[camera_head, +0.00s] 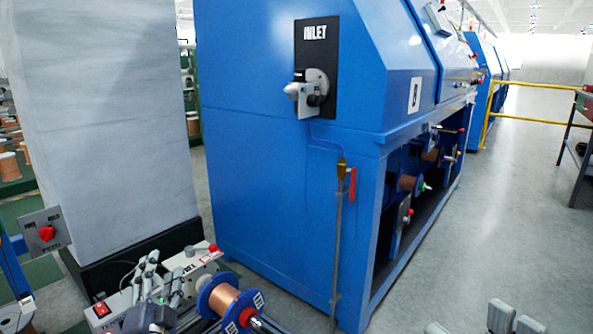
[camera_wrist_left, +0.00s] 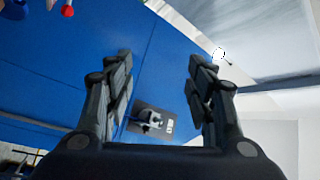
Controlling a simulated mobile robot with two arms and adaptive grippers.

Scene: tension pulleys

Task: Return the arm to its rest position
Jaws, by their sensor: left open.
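My left gripper (camera_head: 164,272) is at the lower left in the head view, in front of a white control box and left of a copper wire spool (camera_head: 226,302). In the left wrist view the left gripper (camera_wrist_left: 160,65) has its two dark fingers wide apart with nothing between them. Beyond the fingers is the blue machine (camera_wrist_left: 85,75) with its inlet panel (camera_wrist_left: 152,119). Grey finger parts of my right gripper (camera_head: 500,316) show at the bottom right edge of the head view; most of it is cut off.
The blue machine (camera_head: 265,130) fills the centre, with the inlet panel (camera_head: 317,62) on its end. A pale grey column (camera_head: 100,120) stands at left. A red-knob switch plate (camera_head: 45,233) is at far left. Floor (camera_head: 490,220) at right is clear, before a yellow railing (camera_head: 535,120).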

